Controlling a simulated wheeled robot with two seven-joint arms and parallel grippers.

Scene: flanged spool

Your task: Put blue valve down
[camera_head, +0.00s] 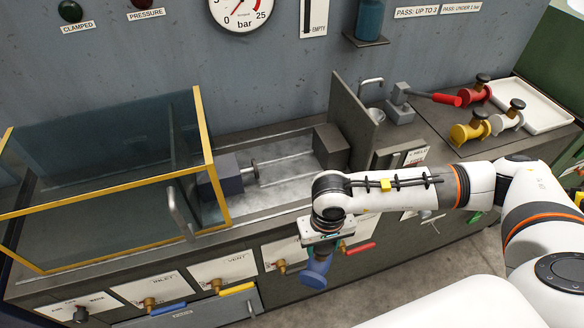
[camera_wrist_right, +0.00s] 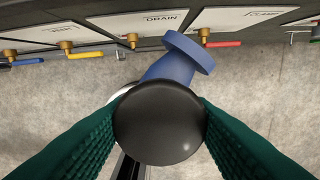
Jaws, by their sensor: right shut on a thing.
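The blue valve (camera_head: 317,271) is held in my right gripper (camera_head: 324,248), in front of the bench and below its top edge. In the right wrist view the valve's blue flanged body (camera_wrist_right: 178,62) points up and to the right, and its round black cap (camera_wrist_right: 159,121) faces the camera. The green ridged fingers of the right gripper (camera_wrist_right: 159,130) press on the cap from both sides. The valve hangs over the floor, apart from the bench front as far as I can see. My left gripper is not in view.
Red, yellow and white valves (camera_head: 472,128) stand at the back right beside a white tray (camera_head: 535,108). A yellow-framed clear guard (camera_head: 207,140) covers the bench's left part. Coloured handles stick out along the bench front, including a red lever (camera_head: 360,248).

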